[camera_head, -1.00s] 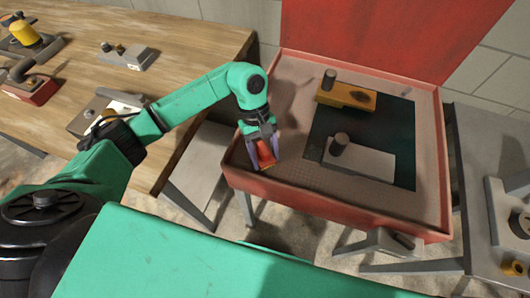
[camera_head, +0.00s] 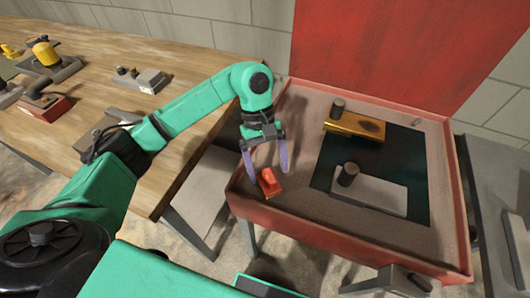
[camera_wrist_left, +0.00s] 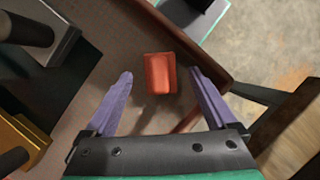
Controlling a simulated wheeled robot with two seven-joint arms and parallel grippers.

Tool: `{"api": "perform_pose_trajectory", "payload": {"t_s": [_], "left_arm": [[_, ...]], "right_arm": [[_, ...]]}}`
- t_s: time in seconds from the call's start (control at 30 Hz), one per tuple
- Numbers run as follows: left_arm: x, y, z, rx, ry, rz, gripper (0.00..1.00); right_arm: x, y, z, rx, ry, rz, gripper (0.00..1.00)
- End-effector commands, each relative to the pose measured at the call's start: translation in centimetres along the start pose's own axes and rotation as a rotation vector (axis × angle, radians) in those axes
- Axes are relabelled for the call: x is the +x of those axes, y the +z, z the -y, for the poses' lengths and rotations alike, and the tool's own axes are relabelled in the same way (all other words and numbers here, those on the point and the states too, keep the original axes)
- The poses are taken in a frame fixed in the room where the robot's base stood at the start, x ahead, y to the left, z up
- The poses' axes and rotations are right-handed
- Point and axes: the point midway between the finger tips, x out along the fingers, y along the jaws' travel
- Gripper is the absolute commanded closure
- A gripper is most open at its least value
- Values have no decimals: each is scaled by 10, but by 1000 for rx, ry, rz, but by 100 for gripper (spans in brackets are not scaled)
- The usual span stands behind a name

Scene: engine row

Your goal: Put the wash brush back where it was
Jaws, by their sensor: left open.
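The wash brush, a small red-orange block with a paler lower edge (camera_head: 270,184), rests in the near left corner of the red wash basin (camera_head: 330,236). It also shows in the left wrist view (camera_wrist_left: 160,74), lying between the spread purple fingers and touching neither. My left gripper (camera_head: 268,172) is open and empty just above and behind the brush, pointing down. My right gripper is in neither view.
In the basin, a yellow block with a dark knob (camera_head: 355,125) and a grey block with a knob (camera_head: 375,190) sit on a dark mat. A wooden bench (camera_head: 140,45) with parts stands left. A grey table (camera_head: 495,190) stands right.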

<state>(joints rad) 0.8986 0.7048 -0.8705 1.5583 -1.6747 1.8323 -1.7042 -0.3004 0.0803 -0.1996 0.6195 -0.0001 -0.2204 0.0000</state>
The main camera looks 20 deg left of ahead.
Motion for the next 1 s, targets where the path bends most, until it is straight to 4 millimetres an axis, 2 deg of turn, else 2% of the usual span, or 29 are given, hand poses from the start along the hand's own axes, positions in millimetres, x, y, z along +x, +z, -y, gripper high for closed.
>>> {"api": "perform_pose_trajectory", "payload": {"t_s": [0.03,0.1,0.2,0.3,0.77,0.87,1.0], "left_arm": [[-9,-4,-1,0,5,-6,9],[-29,-3,-1,-1,4,-5,9],[-51,-2,-1,-1,2,-2,9],[-63,-1,0,-2,0,-1,9],[-67,0,0,-1,-1,1,9],[-72,2,0,-1,0,0,9],[-100,14,0,-1,0,0,9]], "right_arm": [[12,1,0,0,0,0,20],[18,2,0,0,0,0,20],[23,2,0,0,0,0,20],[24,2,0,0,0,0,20],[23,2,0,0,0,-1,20],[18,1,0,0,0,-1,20],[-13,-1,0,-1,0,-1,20]]}}
